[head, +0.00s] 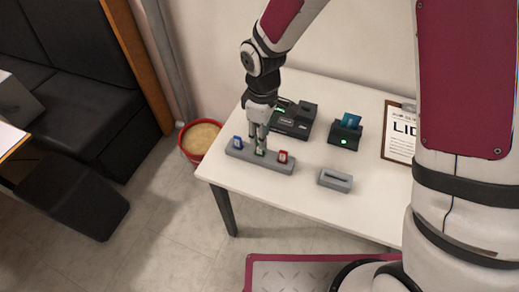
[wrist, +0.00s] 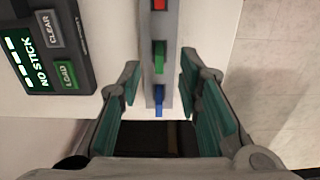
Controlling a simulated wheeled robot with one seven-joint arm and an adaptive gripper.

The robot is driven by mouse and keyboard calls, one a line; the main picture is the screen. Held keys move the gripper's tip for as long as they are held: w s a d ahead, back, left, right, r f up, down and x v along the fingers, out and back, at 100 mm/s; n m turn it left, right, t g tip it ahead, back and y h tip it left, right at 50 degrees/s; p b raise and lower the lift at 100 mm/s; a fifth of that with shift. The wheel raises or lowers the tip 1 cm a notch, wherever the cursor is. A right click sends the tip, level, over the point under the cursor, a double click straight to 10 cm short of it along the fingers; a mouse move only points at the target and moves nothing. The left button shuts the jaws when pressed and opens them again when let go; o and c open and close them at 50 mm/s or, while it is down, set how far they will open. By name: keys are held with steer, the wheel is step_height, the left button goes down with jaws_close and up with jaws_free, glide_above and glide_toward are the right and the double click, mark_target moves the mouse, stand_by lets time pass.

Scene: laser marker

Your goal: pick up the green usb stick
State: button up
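The green usb stick (wrist: 159,56) stands in the middle slot of a grey holder bar (wrist: 172,40). In the head view the stick (head: 259,152) shows only as a small green spot below my gripper (head: 258,143). In the wrist view my gripper (wrist: 158,90) is open, with its teal-padded fingers on either side of the bar. The fingertips look to be around the bar near the green stick, with gaps on both sides. A blue stick (wrist: 159,101) and a red stick (wrist: 159,5) stand in the same bar, one on each side of the green one.
A dark device (wrist: 45,45) with a "NO STICK" screen stands behind the bar. A small black card reader (head: 345,132), an empty-looking grey block (head: 335,180) and a clipboard (head: 398,140) are to the right on the white table (head: 300,198). The front table edge is close to the bar.

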mark_target(260, 151)
steer(key=shift+w+a+f, duration=0.1)
steer(key=shift+a+f, duration=0.05)
steer(key=shift+f, duration=1.25)
steer(key=shift+w+a+f, duration=0.1)
steer(key=shift+a+f, duration=0.05)
steer(key=shift+f, duration=1.2)
jaws_close()
